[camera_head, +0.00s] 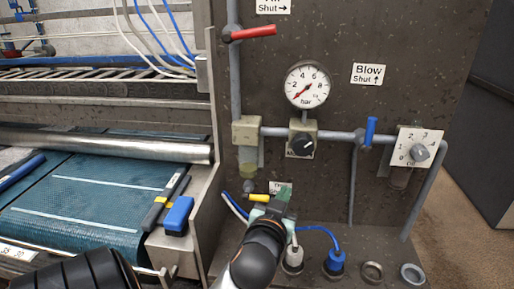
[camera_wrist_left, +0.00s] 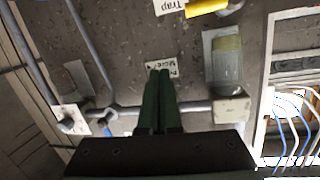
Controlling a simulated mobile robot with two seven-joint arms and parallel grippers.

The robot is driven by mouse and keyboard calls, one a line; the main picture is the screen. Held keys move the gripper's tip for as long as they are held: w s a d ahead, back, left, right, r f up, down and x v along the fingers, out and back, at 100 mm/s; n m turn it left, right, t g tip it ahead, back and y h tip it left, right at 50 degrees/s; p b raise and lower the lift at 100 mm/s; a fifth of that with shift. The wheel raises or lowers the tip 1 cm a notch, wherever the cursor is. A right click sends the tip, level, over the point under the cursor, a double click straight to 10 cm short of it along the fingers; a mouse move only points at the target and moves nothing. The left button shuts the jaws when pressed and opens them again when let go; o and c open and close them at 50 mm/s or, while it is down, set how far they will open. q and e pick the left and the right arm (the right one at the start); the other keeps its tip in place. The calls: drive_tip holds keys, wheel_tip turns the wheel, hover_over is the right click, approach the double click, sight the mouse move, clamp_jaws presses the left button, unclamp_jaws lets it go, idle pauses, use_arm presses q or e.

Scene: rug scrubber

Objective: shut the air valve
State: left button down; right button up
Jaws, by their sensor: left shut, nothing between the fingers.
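The air valve has a red lever (camera_head: 253,32) at the top of the head view, on the vertical grey pipe. The lever points right, roughly level and tipped slightly up, across the pipe. A label above it, cut by the frame edge, reads "Shut" with an arrow to the right (camera_head: 272,5). My left gripper (camera_head: 284,192) is well below the lever, in front of the lower panel by the yellow handle, not touching the red lever. Its green fingers are together and empty in the left wrist view (camera_wrist_left: 158,75). The red lever is not in that view. My right gripper is not in view.
A pressure gauge (camera_head: 307,85), a black regulator knob (camera_head: 302,144), a blue lever (camera_head: 370,131) and a dial plate (camera_head: 416,148) sit between the gripper and the panel's upper right. A yellow handle (camera_head: 259,198) and hoses are close by. The blue belt (camera_head: 85,205) lies left.

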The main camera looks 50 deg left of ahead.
use_arm(q)
drive_tip(key=a+r+n+t+y, duration=0.35)
drive_tip(key=r+y, duration=0.25)
drive_tip(key=r, duration=1)
drive_tip(key=n+y, duration=0.5)
drive_tip(key=y, duration=0.3)
approach(257, 32)
wheel_tip(257, 32, up, 4)
drive_tip(key=s+d, duration=0.1)
drive_tip(key=s, duration=0.1)
drive_tip(key=p+x, duration=0.7)
drive_tip(key=x, duration=0.4)
drive_tip(key=shift+w+d+f+b, duration=0.15)
drive_tip(key=shift+f+b, duration=0.15)
drive_tip(key=shift+f, duration=0.5)
drive_tip(key=shift+w+f+b, duration=0.1)
drive_tip(key=shift+f+b, duration=0.15)
drive_tip(key=shift+f, duration=0.5)
drive_tip(key=shift+w+d+f+b, duration=0.15)
drive_tip(key=shift+f+b, duration=0.15)
drive_tip(key=shift+f, duration=0.5)
